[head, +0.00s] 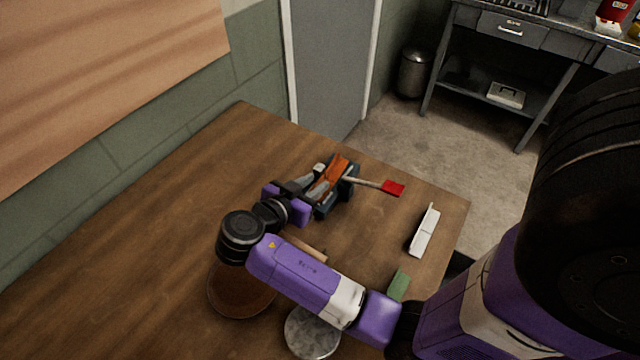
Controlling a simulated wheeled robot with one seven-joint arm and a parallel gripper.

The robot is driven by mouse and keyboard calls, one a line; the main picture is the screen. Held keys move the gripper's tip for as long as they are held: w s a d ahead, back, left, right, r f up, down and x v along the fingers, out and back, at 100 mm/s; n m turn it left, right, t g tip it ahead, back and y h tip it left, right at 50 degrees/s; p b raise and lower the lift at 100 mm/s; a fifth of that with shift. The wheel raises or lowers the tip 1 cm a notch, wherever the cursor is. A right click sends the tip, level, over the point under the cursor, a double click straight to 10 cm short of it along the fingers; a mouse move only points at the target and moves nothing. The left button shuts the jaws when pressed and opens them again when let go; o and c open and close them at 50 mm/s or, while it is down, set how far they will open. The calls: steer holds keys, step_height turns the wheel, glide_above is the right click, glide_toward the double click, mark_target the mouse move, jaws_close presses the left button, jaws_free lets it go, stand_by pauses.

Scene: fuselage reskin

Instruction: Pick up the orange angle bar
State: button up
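The orange angle bar (337,169) is a short orange piece near the far right part of the wooden table. It sits at a dark blue-grey tool or holder (338,197) and looks tilted; whether it rests in it or on it I cannot tell. My gripper (318,183) reaches over from the left, with its grey fingers right beside the orange bar. The fingers overlap the bar in this view, so I cannot tell whether they touch it or close on it.
A red-headed tool with a pale handle (393,188) lies right of the bar. A white object (424,232), a green block (399,285), a brown round dish (238,291) and a grey disc (312,333) are on the table (130,220). The table's left side is clear.

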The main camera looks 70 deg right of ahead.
jaws_close()
steer(key=shift+r, duration=0.1)
stand_by(0.3)
